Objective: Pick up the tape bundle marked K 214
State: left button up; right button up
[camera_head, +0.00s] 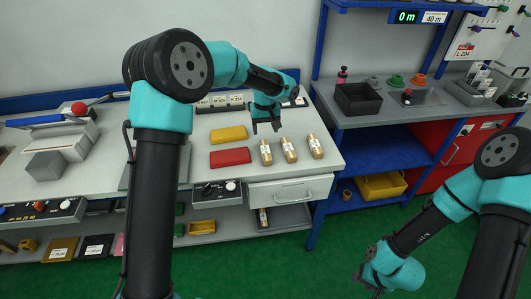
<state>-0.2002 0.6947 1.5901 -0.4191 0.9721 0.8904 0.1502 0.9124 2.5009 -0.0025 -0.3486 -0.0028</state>
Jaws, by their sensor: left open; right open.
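Three tan bundles with white labels stand in a row on the grey bench: a left one (265,153), a middle one (289,150) and a right one (315,146). Their labels are too small to read, so I cannot tell which is marked K 214. My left gripper (266,127) is open and empty, with its fingers pointing down just behind the left and middle bundles. My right gripper (368,287) is open, low over the green floor at the bottom of the picture, far from the bundles.
A yellow block (228,134) and a red block (230,157) lie left of the bundles. A similar labelled item (262,217) is on the shelf below the drawer (290,191). A black bin (358,98) stands on the right-hand bench. My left arm hides part of the bench.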

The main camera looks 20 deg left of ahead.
aim_at(266, 149)
pick_arm(q)
notch_tip(266, 149, down, 6)
jog(key=shift+r, duration=0.1)
dwell(0.4)
jog(key=shift+f, duration=2.65)
jog(key=c, duration=1.1)
